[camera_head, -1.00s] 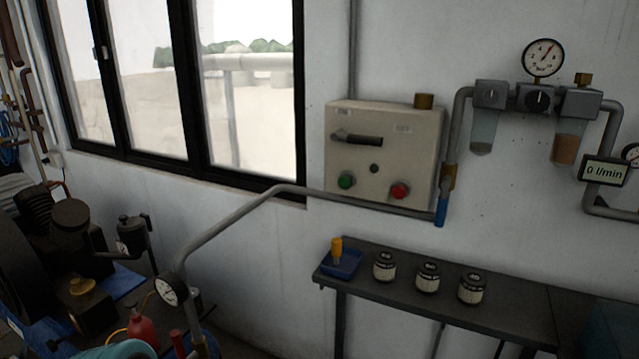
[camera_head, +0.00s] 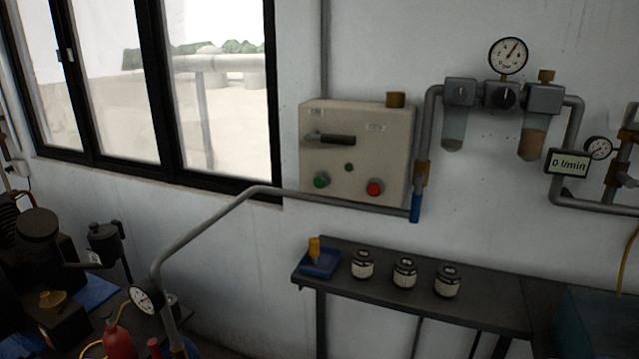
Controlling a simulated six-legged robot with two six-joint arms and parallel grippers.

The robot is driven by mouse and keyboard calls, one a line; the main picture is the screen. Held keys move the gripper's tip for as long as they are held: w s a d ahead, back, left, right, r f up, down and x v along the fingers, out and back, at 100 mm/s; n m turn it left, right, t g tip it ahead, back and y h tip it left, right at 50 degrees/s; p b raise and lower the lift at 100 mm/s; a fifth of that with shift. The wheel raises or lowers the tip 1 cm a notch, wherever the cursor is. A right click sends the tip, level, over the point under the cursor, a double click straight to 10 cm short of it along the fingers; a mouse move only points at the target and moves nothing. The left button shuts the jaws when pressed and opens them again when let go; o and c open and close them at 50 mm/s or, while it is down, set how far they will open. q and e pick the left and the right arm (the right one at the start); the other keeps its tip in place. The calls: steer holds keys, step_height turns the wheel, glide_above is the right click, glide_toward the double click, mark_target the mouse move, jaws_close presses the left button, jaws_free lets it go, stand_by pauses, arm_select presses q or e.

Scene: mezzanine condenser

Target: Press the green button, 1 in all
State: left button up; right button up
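The green button (camera_head: 321,180) is on the lower left of a beige control box (camera_head: 342,117) on the wall. A red button (camera_head: 374,188) sits to its right on the same box. A black lever handle (camera_head: 330,138) lies nearly level above them, and a small dark knob (camera_head: 348,167) is between. A grey pipe passes just below the green button and does not cover it. Neither of my grippers shows in the head view.
A dark bench (camera_head: 430,303) stands below the box, with a blue tray (camera_head: 320,263) and several small jars (camera_head: 405,272). The grey pipe (camera_head: 206,229) runs out in front of the wall. Machinery (camera_head: 50,290) fills the lower left. Gauges and filters (camera_head: 503,94) hang at right.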

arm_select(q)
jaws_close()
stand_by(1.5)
